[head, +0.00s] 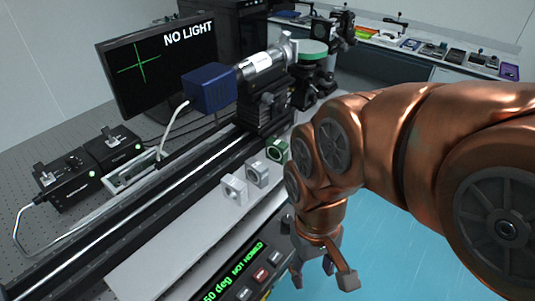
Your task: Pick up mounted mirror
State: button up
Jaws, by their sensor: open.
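Three small square mounts stand in a row on a light grey strip in front of a long rail in the head view. The nearest mount (234,189) is light grey with a round opening. The middle mount (257,174) is also grey, and the far mount (277,150) is green. I cannot tell which one holds the mirror. My gripper (322,277) points down with its fingers apart. It is empty, to the right of and nearer than the mounts, beside a control box. My arm passes close to the right of the green mount.
Behind the mounts are the rail (150,207), a blue camera box (209,88) and a monitor (150,75) reading "NO LIGHT". Blue floor (400,255) is open at right.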

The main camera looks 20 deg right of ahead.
aim_at(235, 189)
jog(key=u, duration=0.05)
jog(key=k, duration=0.5)
jog(key=z, duration=2.35)
jog(key=k, duration=1.3)
jog(key=u, duration=2.3)
